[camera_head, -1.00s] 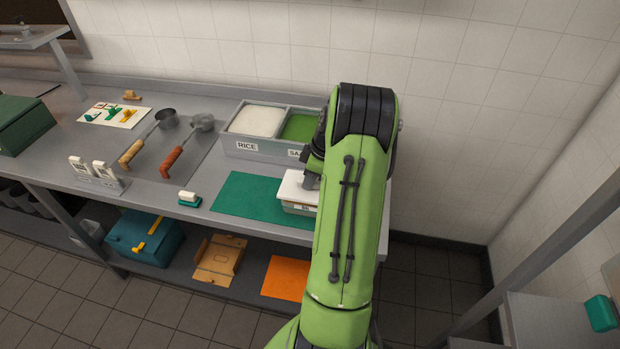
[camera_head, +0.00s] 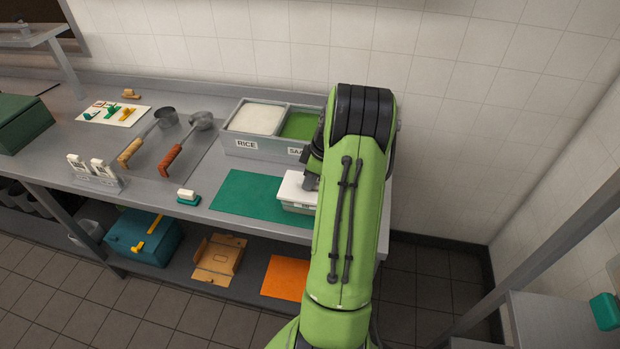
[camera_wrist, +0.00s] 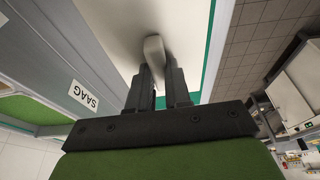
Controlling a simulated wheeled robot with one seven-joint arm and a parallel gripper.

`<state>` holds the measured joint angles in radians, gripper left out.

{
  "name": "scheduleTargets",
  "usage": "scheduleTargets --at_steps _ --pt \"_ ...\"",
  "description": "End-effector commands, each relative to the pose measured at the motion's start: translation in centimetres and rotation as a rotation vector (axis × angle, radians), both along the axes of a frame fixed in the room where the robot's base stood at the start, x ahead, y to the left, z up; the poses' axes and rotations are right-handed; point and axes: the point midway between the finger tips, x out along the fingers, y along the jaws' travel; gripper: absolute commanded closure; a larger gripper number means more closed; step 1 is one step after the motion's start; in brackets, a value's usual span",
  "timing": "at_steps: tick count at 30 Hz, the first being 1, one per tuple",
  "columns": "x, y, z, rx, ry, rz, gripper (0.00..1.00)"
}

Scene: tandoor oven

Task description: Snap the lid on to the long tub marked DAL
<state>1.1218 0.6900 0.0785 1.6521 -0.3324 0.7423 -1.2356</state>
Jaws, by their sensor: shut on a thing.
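The white lid (camera_head: 294,188) is over the pale tub (camera_head: 291,207) at the right end of the green mat. The tub's label is too small to read and my arm hides its right part. The lid seems to rest on or just above the tub's rim; I cannot tell whether it is snapped down. In the wrist view, my gripper (camera_wrist: 160,75) is shut on the light grey handle (camera_wrist: 154,48) of the lid. The lid's white top (camera_wrist: 112,25) fills the space behind the handle.
The green mat (camera_head: 245,195) is bare left of the tub. The grey container marked RICE and SAAG (camera_head: 232,147) stands behind. The counter's front edge is close to the tub.

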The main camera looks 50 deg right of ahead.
Motion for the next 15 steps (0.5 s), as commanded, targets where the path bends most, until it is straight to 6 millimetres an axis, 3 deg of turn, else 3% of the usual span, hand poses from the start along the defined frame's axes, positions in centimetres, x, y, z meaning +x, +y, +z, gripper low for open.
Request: scheduleTargets --at_steps 14,15 --pt "0.01 0.01 -1.25 0.0 0.0 0.0 1.0" --pt "0.02 0.02 -1.17 0.0 0.0 0.0 0.76"
